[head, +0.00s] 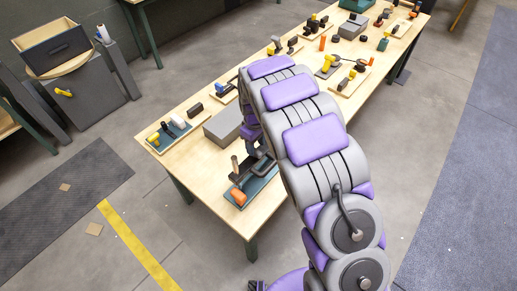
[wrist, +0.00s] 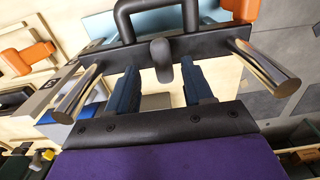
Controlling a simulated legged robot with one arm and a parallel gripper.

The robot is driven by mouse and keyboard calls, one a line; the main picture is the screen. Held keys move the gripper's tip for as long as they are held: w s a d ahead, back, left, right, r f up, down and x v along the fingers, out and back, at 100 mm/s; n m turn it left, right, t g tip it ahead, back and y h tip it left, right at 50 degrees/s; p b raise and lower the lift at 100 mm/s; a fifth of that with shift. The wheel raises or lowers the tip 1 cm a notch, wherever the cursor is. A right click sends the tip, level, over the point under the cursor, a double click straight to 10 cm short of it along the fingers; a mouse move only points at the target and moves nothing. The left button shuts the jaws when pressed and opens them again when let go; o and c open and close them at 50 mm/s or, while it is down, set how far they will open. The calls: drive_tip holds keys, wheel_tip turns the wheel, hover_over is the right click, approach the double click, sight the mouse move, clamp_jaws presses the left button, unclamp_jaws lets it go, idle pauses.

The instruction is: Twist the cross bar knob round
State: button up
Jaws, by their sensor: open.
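My gripper (wrist: 160,82) has two dark blue fingers spread apart, with nothing held between them. Just past the fingertips in the wrist view is a dark cross bar (wrist: 210,46), with a bright metal post (wrist: 265,68) at one end and another (wrist: 77,95) at the other. A rounded grey stub (wrist: 162,62) shows at its middle, between the fingers. I cannot tell whether the fingers touch the bar. In the head view my arm reaches down to a blue board (head: 262,184) at the table's near end and hides much of the gripper and knob.
An orange piece (head: 238,197) and an upright grey-brown post (head: 235,165) stand on or beside that board. A grey box (head: 224,125) lies close behind. Boards with fittings fill the wooden table (head: 215,188) farther back. Open floor lies left of the table.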

drive_tip(key=shift+a+f, duration=1.2)
drive_tip(key=shift+a, duration=0.05)
drive_tip(key=shift+s+f, duration=0.1)
drive_tip(key=shift+f, duration=0.1)
drive_tip(key=d, duration=0.4)
drive_tip(key=shift+r, duration=0.2)
drive_tip(key=shift+a, duration=0.1)
drive_tip(key=shift+c, duration=0.9)
drive_tip(key=a, duration=0.3)
drive_tip(key=shift+f, duration=0.2)
drive_tip(key=c, duration=0.4)
drive_tip(key=shift+c, duration=1)
drive_tip(key=shift+d, duration=0.25)
drive_tip(key=shift+c, duration=0.7)
drive_tip(key=shift+d, duration=0.4)
clamp_jaws()
